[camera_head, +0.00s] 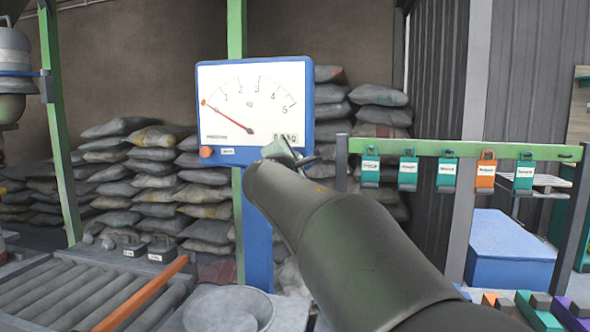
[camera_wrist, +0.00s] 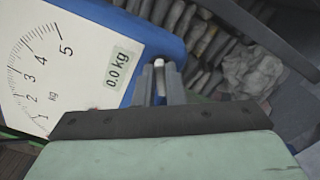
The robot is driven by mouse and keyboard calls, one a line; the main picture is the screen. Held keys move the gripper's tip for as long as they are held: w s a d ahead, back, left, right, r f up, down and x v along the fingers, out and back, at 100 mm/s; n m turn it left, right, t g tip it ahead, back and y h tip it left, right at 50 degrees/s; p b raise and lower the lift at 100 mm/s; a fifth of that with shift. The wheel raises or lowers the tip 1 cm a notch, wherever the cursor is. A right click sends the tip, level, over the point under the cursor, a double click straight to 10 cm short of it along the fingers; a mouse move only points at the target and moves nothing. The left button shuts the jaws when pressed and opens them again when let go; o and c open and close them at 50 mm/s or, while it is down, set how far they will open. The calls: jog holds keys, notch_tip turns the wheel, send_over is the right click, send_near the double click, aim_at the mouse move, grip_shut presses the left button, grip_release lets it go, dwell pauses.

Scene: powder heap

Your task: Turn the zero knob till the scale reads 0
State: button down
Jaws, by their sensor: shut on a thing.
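The scale (camera_head: 240,72) is a blue-framed box with a white dial numbered 1 to 5 on a blue post. Its red needle (camera_head: 227,116) points to the low left end of the dial, below the 1; the exact mark is too small to tell. In the wrist view its display (camera_wrist: 118,68) reads 0.0 kg. My gripper (camera_head: 291,152) is at the scale's lower right corner. In the wrist view, its fingers (camera_wrist: 162,80) are shut on a small pale piece (camera_wrist: 160,63) at the blue edge, seemingly the zero knob, mostly hidden by the fingers.
An orange round button (camera_head: 206,152) is at the scale's lower left. A green rail (camera_head: 460,149) with hanging tags stands to the right. A roller conveyor (camera_head: 80,295) and a grey bowl (camera_head: 228,308) are in front. Sacks (camera_head: 155,190) are stacked behind.

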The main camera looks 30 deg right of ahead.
dwell(0.5)
jog(key=c, duration=1.5)
grip_release()
jog(key=v, duration=1.2)
jog(key=shift+p, duration=0.35)
